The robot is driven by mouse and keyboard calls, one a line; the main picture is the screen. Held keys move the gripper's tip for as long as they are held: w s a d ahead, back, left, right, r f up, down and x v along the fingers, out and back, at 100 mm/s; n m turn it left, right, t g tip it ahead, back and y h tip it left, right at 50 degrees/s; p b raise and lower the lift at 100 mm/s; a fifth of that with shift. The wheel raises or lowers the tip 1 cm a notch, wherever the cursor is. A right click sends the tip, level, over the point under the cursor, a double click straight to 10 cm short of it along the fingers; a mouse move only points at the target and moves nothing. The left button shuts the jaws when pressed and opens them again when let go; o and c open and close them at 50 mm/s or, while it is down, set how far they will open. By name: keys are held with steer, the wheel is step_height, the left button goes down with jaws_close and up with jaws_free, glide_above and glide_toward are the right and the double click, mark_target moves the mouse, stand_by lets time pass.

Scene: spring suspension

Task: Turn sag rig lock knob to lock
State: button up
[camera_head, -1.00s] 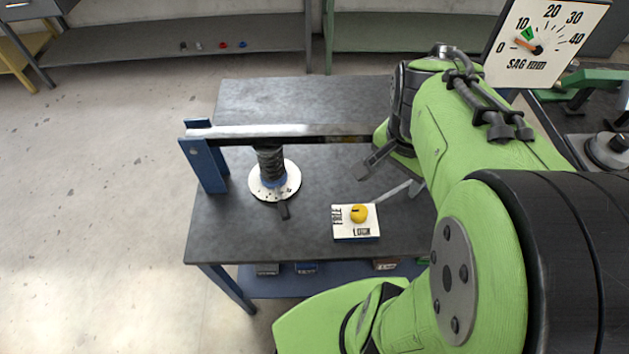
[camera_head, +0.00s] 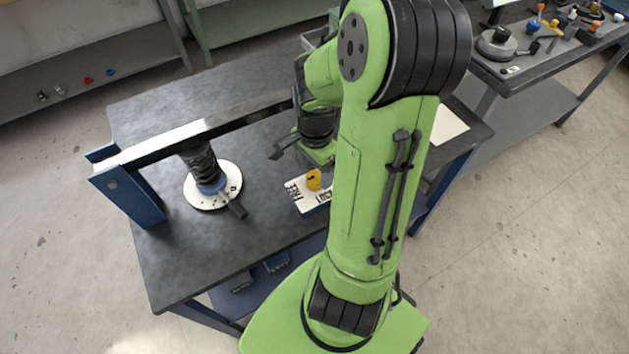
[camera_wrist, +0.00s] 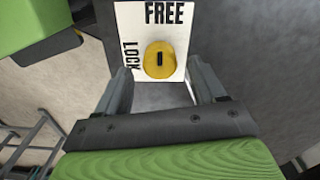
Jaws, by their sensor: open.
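The yellow lock knob (camera_wrist: 159,59) sits on a white plate (camera_wrist: 130,28) lettered FREE and LOCK. In the wrist view its dark slot mark lines up with FREE at the top; LOCK is at the left. My gripper (camera_wrist: 161,88) is open, its two fingers apart on either side below the knob in the picture, with nothing between them. In the head view the knob (camera_head: 313,179) and plate (camera_head: 303,205) show on the table beside my arm, which hides the plate's right part. My gripper's fingers are mostly hidden there; one dark finger shows above and left of the knob.
The sag rig stands on the dark table (camera_head: 180,255): a metal beam (camera_head: 215,121) on a blue post (camera_head: 130,195), over a black spring (camera_head: 203,168) on a round white base (camera_head: 228,178). A bench with tools (camera_head: 545,60) is at the right.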

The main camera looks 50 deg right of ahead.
mark_target(315, 176)
step_height(315, 176, down, 3)
steer(key=shift+f+b, duration=0.2)
steer(key=shift+b, duration=0.2)
steer(key=shift+c, duration=0.3)
steer(key=c, duration=1)
